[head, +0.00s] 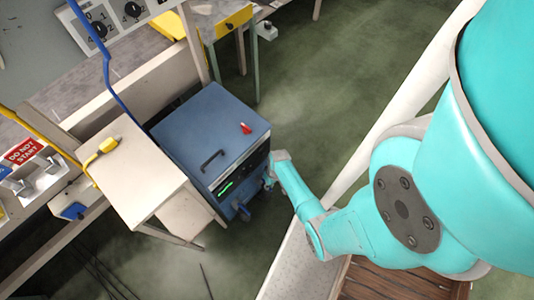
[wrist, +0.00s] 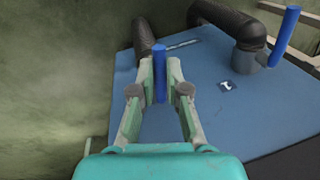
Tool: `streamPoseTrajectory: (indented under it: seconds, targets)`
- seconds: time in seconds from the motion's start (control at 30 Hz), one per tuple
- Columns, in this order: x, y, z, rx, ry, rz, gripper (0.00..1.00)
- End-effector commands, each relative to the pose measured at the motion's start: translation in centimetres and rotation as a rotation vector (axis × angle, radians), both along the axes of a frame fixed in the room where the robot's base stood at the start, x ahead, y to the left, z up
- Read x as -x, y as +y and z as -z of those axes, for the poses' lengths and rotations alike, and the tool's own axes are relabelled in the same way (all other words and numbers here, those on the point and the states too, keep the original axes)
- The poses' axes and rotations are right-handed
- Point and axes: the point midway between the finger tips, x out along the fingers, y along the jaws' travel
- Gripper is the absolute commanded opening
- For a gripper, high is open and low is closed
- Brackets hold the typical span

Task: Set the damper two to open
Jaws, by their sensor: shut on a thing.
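In the wrist view my gripper (wrist: 160,70) is shut on an upright blue lever (wrist: 160,82), with one finger on each side of it. A second blue lever (wrist: 285,38) stands at the right on a grey collar, where a black hose ends. Both are at the blue panel of the cabinet. A small white-marked label (wrist: 228,85) lies between them; I cannot read its number. In the head view the blue cabinet (head: 200,125) stands left of my arm, and a blue part (head: 243,212) shows low on its side. My fingers are mostly hidden there.
Black hoses (wrist: 228,20) run behind the levers. The cabinet top carries a red knob (head: 245,128) and a dark handle (head: 212,160); a green light (head: 226,188) shows on its side. Green floor (head: 310,80) is clear behind.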

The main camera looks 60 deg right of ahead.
Motion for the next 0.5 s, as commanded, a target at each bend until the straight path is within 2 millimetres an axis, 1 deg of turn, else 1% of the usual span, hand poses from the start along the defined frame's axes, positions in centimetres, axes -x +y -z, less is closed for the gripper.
streamPoseTrajectory:
  seconds: [0.2,0.5]
  targets:
    - [0.16,-0.63,-0.01,0.001,0.001,-0.12,0.0]
    - [0.29,-0.96,0.0,0.001,0.001,-0.198,0.0]
